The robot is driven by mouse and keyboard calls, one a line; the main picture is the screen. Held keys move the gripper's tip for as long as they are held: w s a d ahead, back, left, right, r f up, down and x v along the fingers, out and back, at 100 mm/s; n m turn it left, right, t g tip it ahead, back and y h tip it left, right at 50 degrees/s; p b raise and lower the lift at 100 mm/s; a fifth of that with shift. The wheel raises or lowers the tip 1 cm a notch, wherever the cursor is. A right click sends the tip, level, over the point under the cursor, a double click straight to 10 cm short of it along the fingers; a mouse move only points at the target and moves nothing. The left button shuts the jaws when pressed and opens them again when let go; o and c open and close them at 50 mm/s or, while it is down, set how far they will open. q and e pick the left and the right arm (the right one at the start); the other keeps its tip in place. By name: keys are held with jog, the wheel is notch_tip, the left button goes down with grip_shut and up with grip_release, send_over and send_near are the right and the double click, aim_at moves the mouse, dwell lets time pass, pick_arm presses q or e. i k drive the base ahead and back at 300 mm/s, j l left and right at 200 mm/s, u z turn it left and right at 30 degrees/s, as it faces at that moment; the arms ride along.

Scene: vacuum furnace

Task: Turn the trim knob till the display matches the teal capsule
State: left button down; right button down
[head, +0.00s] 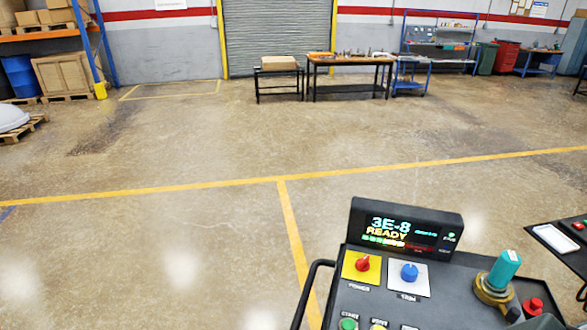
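The control console has a black display (405,229) reading "3E-8" in teal with "READY" in yellow under it. A row of small coloured blocks runs below the text. A blue knob (409,272) sits on a white plate; its label is too small to read surely, so I cannot tell if it is the trim knob. A red knob (362,264) sits on a yellow plate to its left. The teal capsule (505,268) stands tilted in a brass-coloured holder (491,291) at the console's right; any marking on it is too small to read. Neither of my grippers is in view.
A red button (533,306) is at the console's right edge and a green button (348,324) at its lower front. A black handrail (311,290) borders its left. A dark side table (560,245) stands at right. The floor beyond is open.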

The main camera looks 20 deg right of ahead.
aim_at(409, 273)
jog(key=z, duration=1.7)
